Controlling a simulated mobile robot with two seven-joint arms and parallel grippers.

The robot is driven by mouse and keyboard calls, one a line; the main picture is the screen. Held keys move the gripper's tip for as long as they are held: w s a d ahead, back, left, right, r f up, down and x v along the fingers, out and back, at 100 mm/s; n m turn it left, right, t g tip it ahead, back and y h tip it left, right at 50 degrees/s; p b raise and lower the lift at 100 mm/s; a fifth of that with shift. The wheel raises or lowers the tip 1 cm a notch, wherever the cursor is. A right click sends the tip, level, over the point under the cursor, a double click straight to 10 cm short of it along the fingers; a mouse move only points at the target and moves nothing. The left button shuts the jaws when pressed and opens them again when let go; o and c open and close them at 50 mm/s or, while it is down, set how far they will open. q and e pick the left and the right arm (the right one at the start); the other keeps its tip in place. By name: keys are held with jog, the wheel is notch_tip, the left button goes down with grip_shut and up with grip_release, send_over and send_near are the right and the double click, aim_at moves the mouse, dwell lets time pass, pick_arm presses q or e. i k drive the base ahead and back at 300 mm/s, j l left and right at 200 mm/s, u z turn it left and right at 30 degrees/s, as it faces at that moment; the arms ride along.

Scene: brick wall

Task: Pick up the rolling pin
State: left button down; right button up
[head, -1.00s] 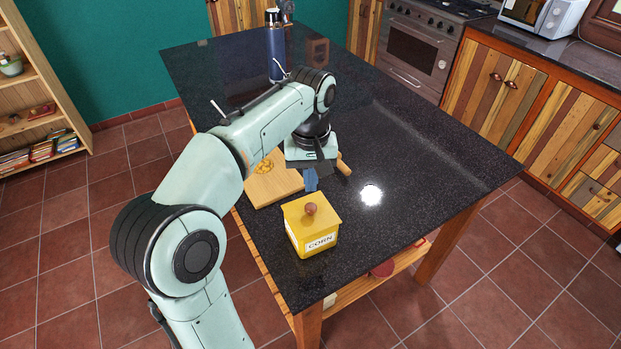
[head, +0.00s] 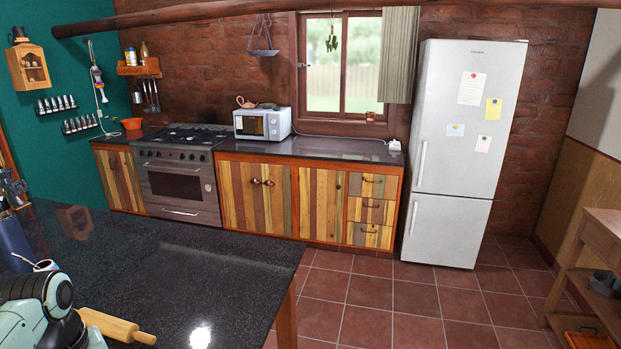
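The light wooden rolling pin (head: 112,325) is at the lower left of the head view, over the black table top. Its handle end points right, and its left part is hidden behind my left arm. My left gripper (head: 96,339) shows only as a sliver of its housing at the bottom edge, just in front of the pin. Its fingers are out of frame, so I cannot tell if they touch or hold the pin. My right gripper is not in view.
The black table (head: 215,270) is bare right of the pin. A dark blue flask (head: 14,240) and a small cup (head: 46,266) stand at its left. Tiled floor (head: 390,305) lies open between table, cabinets (head: 262,196) and fridge (head: 462,150). A wooden shelf unit (head: 590,260) stands right.

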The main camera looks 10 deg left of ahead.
aim_at(124, 331)
jog(key=k, duration=0.9)
